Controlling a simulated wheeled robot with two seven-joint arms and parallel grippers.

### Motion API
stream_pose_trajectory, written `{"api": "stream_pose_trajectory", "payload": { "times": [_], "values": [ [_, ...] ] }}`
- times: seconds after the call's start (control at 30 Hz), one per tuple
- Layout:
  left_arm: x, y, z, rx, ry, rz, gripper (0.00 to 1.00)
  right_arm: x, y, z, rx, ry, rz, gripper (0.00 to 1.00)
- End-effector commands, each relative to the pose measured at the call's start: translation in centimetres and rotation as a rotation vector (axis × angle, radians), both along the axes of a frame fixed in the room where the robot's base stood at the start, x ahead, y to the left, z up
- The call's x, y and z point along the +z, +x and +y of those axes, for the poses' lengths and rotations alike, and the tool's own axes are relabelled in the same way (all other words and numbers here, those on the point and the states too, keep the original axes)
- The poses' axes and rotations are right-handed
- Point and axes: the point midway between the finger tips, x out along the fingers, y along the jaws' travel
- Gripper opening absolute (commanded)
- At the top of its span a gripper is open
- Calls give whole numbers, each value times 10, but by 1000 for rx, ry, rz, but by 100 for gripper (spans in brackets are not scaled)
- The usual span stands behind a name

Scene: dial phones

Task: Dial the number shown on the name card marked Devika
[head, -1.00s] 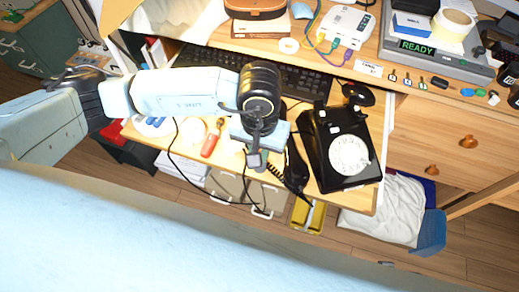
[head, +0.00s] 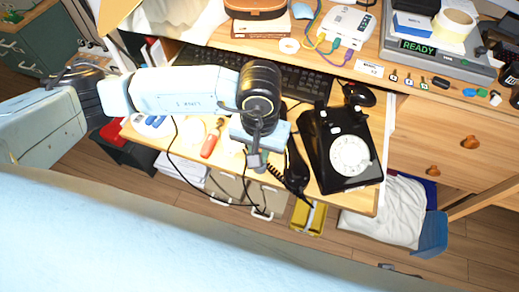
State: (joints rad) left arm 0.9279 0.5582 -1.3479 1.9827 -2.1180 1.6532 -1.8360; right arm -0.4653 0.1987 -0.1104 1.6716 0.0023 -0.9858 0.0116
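A black dial phone (head: 325,122) with a white rotary dial (head: 350,156) sits at the right end of the pulled-out wooden shelf. Its black handset (head: 296,166) lies off the phone, along its left side, with a coiled cord beside it. My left gripper (head: 256,160) points down over the shelf, just left of the handset. Whether it touches the handset, and whether its fingers are open, I cannot tell. A small white label (head: 370,68) stands on the desk edge, its text too small to read. No card legibly marked Devika shows. My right gripper is not in view.
A dark keyboard (head: 304,86) lies behind my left arm. A red-handled tool (head: 211,140) and loose black cables are left of the gripper. A grey device reading READY (head: 440,60) and small items line the desk above. A black webcam-like object (head: 358,95) stands behind the phone.

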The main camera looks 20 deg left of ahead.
Motion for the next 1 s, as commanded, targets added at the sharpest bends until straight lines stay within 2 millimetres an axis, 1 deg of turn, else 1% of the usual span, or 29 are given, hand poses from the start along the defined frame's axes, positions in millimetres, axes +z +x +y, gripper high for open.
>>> {"api": "stream_pose_trajectory", "payload": {
  "times": [0.37, 0.67, 1.0],
  "values": [
    [0, 0, 0, 0, 0, -1, 0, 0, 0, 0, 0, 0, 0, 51],
    [-1, 0, 0, 0, 0, -2, 0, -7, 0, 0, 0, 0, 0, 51],
    [0, 0, 0, 0, 0, -1, 0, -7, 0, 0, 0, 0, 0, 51]
  ]
}}
